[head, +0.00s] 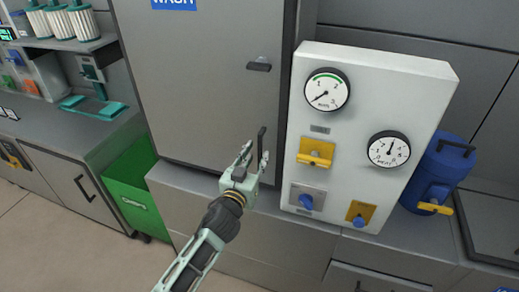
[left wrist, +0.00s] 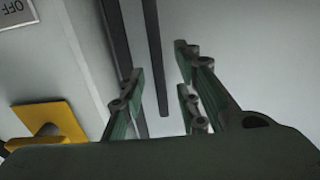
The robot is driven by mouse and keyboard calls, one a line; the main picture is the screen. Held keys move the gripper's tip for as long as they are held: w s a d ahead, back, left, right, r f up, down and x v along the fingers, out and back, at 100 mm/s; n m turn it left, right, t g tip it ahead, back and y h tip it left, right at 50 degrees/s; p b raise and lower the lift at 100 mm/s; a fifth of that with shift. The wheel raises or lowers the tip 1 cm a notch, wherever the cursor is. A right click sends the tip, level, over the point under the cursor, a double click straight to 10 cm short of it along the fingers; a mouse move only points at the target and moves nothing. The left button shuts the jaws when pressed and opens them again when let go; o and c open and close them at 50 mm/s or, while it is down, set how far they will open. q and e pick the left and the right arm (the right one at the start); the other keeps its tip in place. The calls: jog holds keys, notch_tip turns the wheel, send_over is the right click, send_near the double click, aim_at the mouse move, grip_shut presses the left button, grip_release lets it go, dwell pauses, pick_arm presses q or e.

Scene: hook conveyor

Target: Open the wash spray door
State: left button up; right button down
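The wash spray door (head: 205,80) is a large grey panel under a blue WASH sign (head: 173,3), and it looks shut. A dark upright bar handle (head: 262,136) is at its lower right. My left gripper (head: 254,158) is open at the lower end of this handle. In the left wrist view the dark bar (left wrist: 155,60) shows between the spread fingers (left wrist: 163,92), with gaps on both sides. I cannot tell how deep the bar sits between them. My right gripper is not in view.
A white control box (head: 370,110) with two gauges and yellow and blue valves stands close right of the door. A yellow valve (left wrist: 45,125) is near the gripper in the wrist view. A blue canister (head: 440,170) is farther right, a green bin (head: 135,190) lower left.

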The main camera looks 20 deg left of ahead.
aim_at(259, 153)
pick_arm(q)
jog(key=shift+w+d, duration=0.15)
jog(key=shift+w, duration=1.5)
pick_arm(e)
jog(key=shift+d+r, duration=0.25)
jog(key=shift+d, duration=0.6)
pick_arm(q)
jog(key=shift+c, duration=0.6)
jog(key=c, duration=0.6)
grip_shut()
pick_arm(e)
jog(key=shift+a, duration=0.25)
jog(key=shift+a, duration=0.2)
